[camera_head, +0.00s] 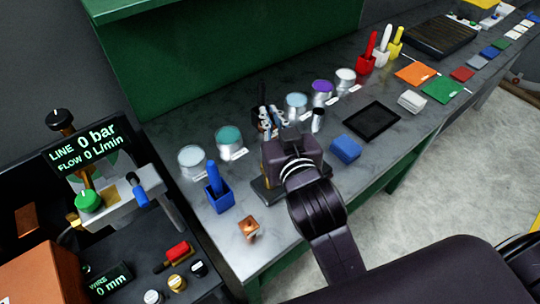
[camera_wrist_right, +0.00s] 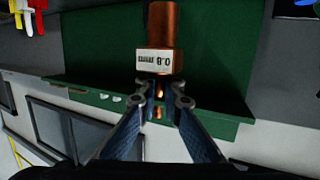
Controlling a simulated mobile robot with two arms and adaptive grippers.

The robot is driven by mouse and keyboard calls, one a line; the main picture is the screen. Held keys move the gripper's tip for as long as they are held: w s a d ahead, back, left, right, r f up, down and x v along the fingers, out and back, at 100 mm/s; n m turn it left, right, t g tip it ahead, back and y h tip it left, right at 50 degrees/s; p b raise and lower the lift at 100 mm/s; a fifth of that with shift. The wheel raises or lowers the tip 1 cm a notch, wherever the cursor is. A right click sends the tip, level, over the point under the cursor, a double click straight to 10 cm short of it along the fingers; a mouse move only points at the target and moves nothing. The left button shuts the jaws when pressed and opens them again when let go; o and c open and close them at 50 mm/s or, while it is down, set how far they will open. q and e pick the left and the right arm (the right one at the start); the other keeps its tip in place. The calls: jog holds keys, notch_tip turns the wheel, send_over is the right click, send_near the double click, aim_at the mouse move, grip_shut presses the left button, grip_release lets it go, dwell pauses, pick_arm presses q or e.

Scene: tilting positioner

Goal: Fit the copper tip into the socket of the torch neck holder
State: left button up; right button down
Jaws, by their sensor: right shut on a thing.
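My right gripper (camera_head: 268,118) reaches over the workbench among the tins. In the right wrist view its two fingers (camera_wrist_right: 160,88) are shut on a copper tip (camera_wrist_right: 163,25). The tip is a copper cylinder with a white label reading 0.8 mm, upside down in that view. Its thick part stands beyond the fingertips, and a thinner part shows between them. In the head view the tip cannot be made out. I cannot identify the torch neck holder or its socket. A dark flat plate (camera_head: 262,191) shows partly behind my wrist. My left gripper is not in view.
Tins with teal (camera_head: 229,138), pale blue (camera_head: 192,160) and purple (camera_head: 322,92) tops stand along the bench. A blue holder (camera_head: 218,197), a small copper block (camera_head: 249,228) and a blue block (camera_head: 345,149) are near my arm. The green back panel (camera_head: 220,60) rises behind.

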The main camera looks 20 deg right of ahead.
aim_at(272, 135)
notch_tip(272, 135, down, 6)
jog(key=shift+s+d+r, duration=0.1)
jog(key=shift+s+r, duration=0.05)
jog(key=shift+r, duration=0.1)
jog(key=shift+f, duration=2.6)
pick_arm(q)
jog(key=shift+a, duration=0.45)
pick_arm(e)
jog(key=shift+f, duration=0.1)
jog(key=c, duration=2.5)
grip_release()
jog(key=shift+f, duration=0.2)
jog(key=shift+c, duration=0.2)
jog(key=o, duration=0.4)
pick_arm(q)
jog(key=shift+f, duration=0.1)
pick_arm(e)
jog(key=shift+o, duration=0.2)
